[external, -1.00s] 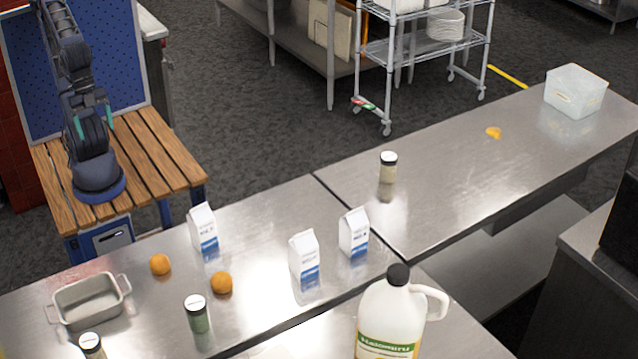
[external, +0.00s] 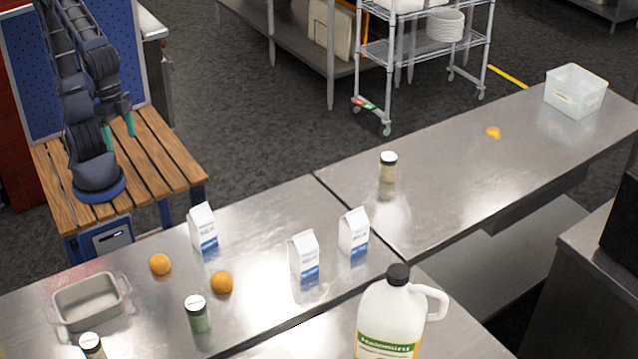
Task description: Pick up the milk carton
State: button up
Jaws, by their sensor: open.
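Several white and blue milk cartons stand upright on the steel counter. One milk carton (external: 203,229) is at the left, closest to my arm. Another milk carton (external: 304,257) stands in the middle, and a third milk carton (external: 353,232) is just right of it. My gripper (external: 122,122), with teal fingers, hangs above the wooden slatted bench, behind and left of the cartons. It is open, empty and well apart from every carton.
Two oranges (external: 160,264) and a green-labelled jar (external: 197,313) sit near the left carton. A metal pan (external: 88,301) is at the left. A large jug (external: 390,315) stands in front. Another jar (external: 388,167) and a clear bin (external: 575,91) are on the right counter, which is mostly clear.

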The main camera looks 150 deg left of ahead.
jog(key=w+a+f+n+g, duration=0.1)
jog(key=w+a+n, duration=0.2)
jog(key=w, duration=0.2)
jog(key=w+a+f+n, duration=0.2)
jog(key=w+a+n, duration=0.1)
jog(key=w, duration=0.2)
jog(key=n+g, duration=0.2)
jog(key=n, duration=0.4)
send_over(199, 206)
notch_tip(199, 206, down, 6)
jog(key=shift+w+f, duration=0.1)
jog(key=shift+f, duration=0.1)
notch_tip(199, 206, down, 5)
jog(key=shift+f, duration=0.15)
jog(key=shift+s+f, duration=0.2)
jog(key=shift+f, duration=2.4)
grip_shut()
jog(key=shift+r, duration=0.1)
